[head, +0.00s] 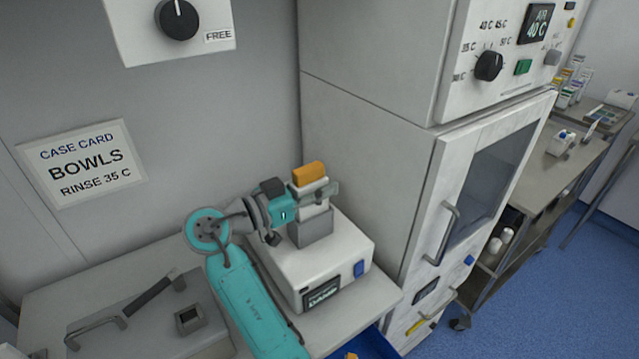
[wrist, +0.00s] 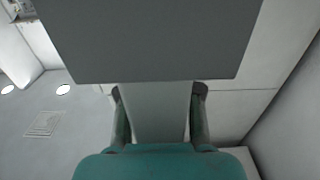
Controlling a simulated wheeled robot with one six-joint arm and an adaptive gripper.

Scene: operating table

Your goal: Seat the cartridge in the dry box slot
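The cartridge (head: 314,190), white with an orange top, stands upright at the grey slot block (head: 311,229) on top of the white dry box (head: 338,258). Its lower end meets the block in the head view; I cannot tell how deep it sits. My teal gripper (head: 318,192) reaches in from the left with its fingers around the white body. In the wrist view, my fingers (wrist: 158,100) press on both sides of a pale strip, the cartridge (wrist: 156,115). A large grey block fills the upper part of that view. The dry box display (head: 322,292) reads "DAMP".
A grey panel with a handle and a small square socket (head: 190,319) lies at the lower left. A tall white cabinet (head: 365,150) with a handled glass door stands close at the right. A blue open drawer or bin (head: 375,342) is below the table's front edge.

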